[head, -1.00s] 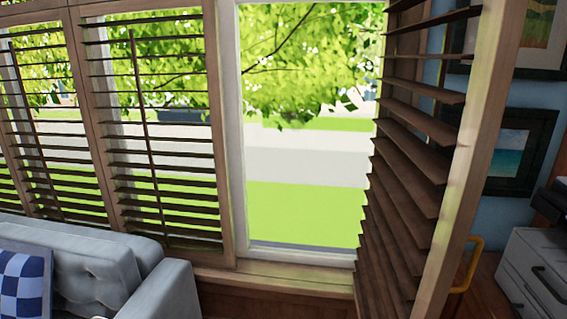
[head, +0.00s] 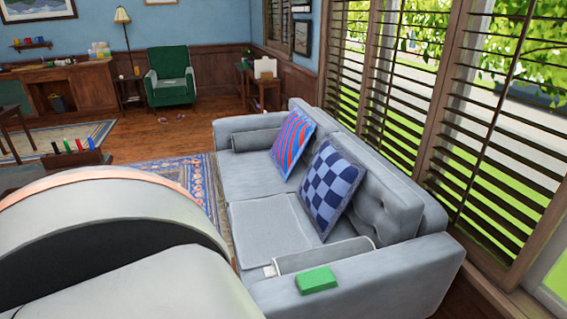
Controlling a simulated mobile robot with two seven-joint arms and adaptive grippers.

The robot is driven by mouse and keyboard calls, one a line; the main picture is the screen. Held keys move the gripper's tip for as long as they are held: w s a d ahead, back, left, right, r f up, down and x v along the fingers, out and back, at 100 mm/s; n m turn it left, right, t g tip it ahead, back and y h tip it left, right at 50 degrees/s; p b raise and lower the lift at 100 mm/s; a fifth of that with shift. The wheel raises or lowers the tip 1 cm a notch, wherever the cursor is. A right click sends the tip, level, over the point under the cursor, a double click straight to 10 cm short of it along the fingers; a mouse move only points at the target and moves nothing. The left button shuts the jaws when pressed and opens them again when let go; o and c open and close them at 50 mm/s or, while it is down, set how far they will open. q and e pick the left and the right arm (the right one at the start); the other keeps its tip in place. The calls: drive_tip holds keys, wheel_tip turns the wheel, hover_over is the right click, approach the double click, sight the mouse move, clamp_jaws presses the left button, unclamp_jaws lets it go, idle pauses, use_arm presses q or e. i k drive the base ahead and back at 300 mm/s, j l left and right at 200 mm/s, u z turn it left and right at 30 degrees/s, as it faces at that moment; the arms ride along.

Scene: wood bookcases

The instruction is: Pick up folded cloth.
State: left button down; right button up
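A small green rectangular item (head: 316,280) lies flat on top of the near arm of the grey sofa (head: 350,299). It looks like a folded cloth, but its folds are too small to make out. Nothing touches it from above. My grippers are both out of view. A large pale rounded part of my own arm fills the lower left and hides what is behind it.
A checked blue cushion (head: 327,188) and a red-and-blue striped cushion (head: 293,143) lean on the sofa back. A patterned rug (head: 190,180) lies left of the sofa. Shuttered windows (head: 470,130) line the right. A green armchair (head: 171,72) stands far back.

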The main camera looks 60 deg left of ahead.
sight(308, 282)
drive_tip(key=u, duration=1.4)
